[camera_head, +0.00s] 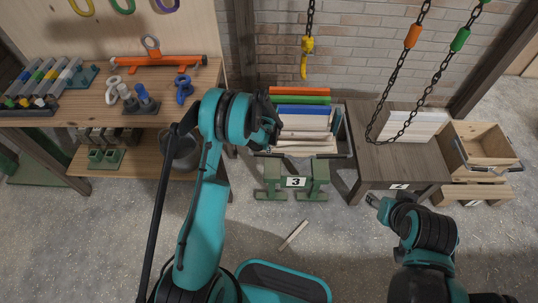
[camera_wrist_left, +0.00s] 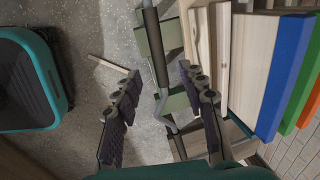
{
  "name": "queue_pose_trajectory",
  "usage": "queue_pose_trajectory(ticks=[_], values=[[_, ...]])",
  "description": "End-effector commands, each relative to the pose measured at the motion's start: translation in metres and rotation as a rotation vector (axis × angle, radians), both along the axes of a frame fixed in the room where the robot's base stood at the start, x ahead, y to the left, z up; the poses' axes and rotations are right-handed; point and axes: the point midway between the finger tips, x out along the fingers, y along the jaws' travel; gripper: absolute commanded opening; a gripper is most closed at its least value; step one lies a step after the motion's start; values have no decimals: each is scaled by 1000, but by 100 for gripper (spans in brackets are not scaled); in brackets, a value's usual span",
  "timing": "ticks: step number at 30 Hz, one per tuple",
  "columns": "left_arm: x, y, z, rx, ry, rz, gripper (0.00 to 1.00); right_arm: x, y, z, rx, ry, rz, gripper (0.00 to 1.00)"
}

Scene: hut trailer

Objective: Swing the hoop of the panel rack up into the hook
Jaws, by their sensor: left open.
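The panel rack (camera_head: 272,180), green and marked 3, stands in the middle with orange, green, blue and pale wood panels in it. Its hoop (camera_head: 343,156) is a dark bar low along the front. In the left wrist view the hoop (camera_wrist_left: 156,48) has a thick dark grip and runs between my spread fingers, without clear contact. My left gripper (camera_wrist_left: 160,72) is open and empty; in the head view it is at the rack's left side, partly hidden by its wrist. A yellow hook (camera_head: 307,58) hangs on a chain above the rack. My right gripper (camera_head: 372,201) is low at right, finger gap unclear.
A wooden workbench (camera_head: 85,108) with tools stands left. A dark wooden table (camera_head: 375,165) with pale blocks stands right of the rack, below a looped chain (camera_head: 405,130). A wooden crate (camera_head: 480,150) is farther right. A stick (camera_head: 293,235) lies on the otherwise clear floor in front.

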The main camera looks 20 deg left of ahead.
Motion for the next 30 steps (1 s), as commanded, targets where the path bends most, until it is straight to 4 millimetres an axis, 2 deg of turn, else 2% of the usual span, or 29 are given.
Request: queue_pose_trajectory(ticks=[1,5,18,23,30], values=[[1,1,-11,4,6,-17,41,0,0,-1,0,0,0,48],[1,1,-27,9,13,-37,41,0,0,-4,0,0,0,48],[14,4,-90,9,13,-36,41,0,0,-31,0,0,0,48],[15,4,-97,9,13,-36,41,0,0,-33,0,0,0,48],[15,4,-97,9,13,-36,41,0,0,-33,0,0,0,48]])
